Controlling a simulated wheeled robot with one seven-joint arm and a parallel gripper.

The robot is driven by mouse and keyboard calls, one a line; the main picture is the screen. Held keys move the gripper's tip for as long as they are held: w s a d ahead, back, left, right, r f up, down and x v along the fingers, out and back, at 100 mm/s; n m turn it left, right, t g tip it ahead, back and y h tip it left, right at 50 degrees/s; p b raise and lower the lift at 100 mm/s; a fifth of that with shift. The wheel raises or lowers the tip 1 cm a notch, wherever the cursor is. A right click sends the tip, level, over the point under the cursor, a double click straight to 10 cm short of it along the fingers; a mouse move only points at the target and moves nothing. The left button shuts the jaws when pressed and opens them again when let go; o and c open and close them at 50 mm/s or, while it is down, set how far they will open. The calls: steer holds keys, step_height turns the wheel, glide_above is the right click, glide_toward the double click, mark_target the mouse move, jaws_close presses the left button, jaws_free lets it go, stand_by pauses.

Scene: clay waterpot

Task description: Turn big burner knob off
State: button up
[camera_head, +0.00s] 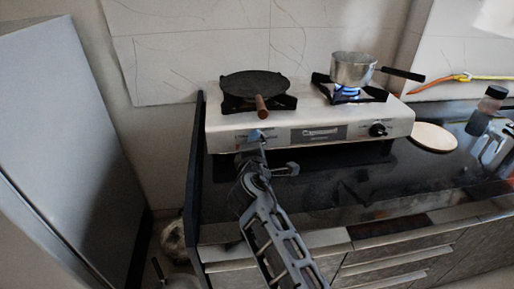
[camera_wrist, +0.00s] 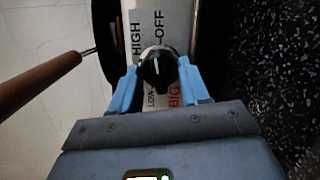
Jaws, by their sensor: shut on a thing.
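The big burner knob (camera_wrist: 157,73) is black and round, on the stove's white front panel, with HIGH, OFF, LOW and BIG printed around it in the wrist view. A small light mark on it points roughly to the top of that view, between HIGH and OFF. My gripper (camera_wrist: 157,68) has its blue fingers on either side of the knob and is shut on it. In the head view my gripper (camera_head: 258,137) is at the left end of the stove (camera_head: 318,134) front, hiding that knob. A dark flat pan (camera_head: 254,85) sits on the left burner; no flame shows under it.
A metal pot (camera_head: 353,69) stands on the right burner over a blue flame (camera_head: 348,91). The right knob (camera_head: 378,129) is free. The pan's brown handle (camera_head: 262,107) sticks out forward above my gripper. A round board (camera_head: 433,138) and a bottle (camera_head: 487,105) are at the right.

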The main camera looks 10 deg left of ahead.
steer(key=shift+f+m+g, duration=0.1)
steer(key=shift+m+g, duration=0.2)
steer(key=shift+m, duration=0.8)
steer(key=o, duration=1.1)
steer(key=shift+c, duration=0.2)
steer(key=shift+s, duration=0.1)
steer(key=v, duration=0.7)
steer(key=shift+s, duration=0.3)
